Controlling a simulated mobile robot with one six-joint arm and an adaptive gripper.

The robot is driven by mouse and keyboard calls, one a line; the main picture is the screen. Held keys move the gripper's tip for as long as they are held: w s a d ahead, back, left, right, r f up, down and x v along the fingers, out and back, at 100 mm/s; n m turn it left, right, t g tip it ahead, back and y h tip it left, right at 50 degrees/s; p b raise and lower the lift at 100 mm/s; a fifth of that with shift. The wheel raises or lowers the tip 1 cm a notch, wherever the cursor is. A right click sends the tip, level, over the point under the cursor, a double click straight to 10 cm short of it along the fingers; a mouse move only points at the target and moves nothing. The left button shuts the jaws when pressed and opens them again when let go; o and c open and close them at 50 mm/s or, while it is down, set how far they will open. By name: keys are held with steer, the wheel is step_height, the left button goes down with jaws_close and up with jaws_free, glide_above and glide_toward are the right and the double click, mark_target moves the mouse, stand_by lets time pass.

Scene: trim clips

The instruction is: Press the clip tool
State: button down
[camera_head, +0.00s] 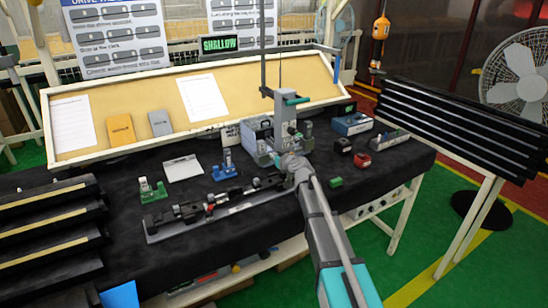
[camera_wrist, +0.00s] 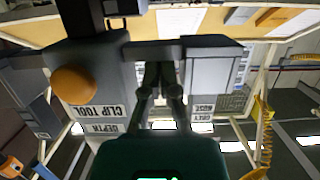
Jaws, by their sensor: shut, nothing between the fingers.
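The grey clip tool (camera_head: 285,118) stands upright at the back middle of the black bench, with a dark arm and teal end near its top. In the wrist view its grey housing (camera_wrist: 105,75) carries an orange knob and upside-down labels reading CLIP TOOL and DEPTH. My gripper (camera_wrist: 163,76) is shut and empty, with its fingertips close beside the tool, near a dark crossbar. I cannot tell whether they touch it. In the head view my arm reaches in from the lower right and hides part of the tool's front. A green-lit display (camera_head: 220,43) reads SHALLOW.
A long black fixture (camera_head: 215,208) lies along the bench front. A green block (camera_head: 152,190), a blue device (camera_head: 224,168) and a red block (camera_head: 362,160) stand nearby. Racks of black strips flank both bench ends (camera_head: 45,225). A tilted board (camera_head: 270,95) stands behind.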

steer(key=shift+f, duration=0.5)
steer(key=shift+r, duration=0.2)
steer(key=s+d+r+p, duration=0.5)
steer(key=s+r+p, duration=0.1)
steer(key=s, duration=0.2)
steer(key=shift+s, duration=0.15)
stand_by(0.7)
steer(key=s+d+f+m+g+h, duration=0.1)
steer(key=s+d+f+g, duration=0.15)
steer(key=s+f, duration=0.35)
steer(key=s+d+f+g+h, duration=0.1)
steer(key=s+d+f+g, duration=0.2)
steer(key=s, duration=0.5)
steer(key=s+d+f+m+g+h, duration=0.2)
steer(key=s+d+g+h, duration=0.1)
steer(key=s+d, duration=0.2)
steer(key=s+d+f+m+g+h, duration=0.3)
steer(key=s+d+g, duration=0.1)
steer(key=s, duration=0.6)
steer(key=shift+s+d, duration=0.3)
steer(key=shift+d, duration=0.15)
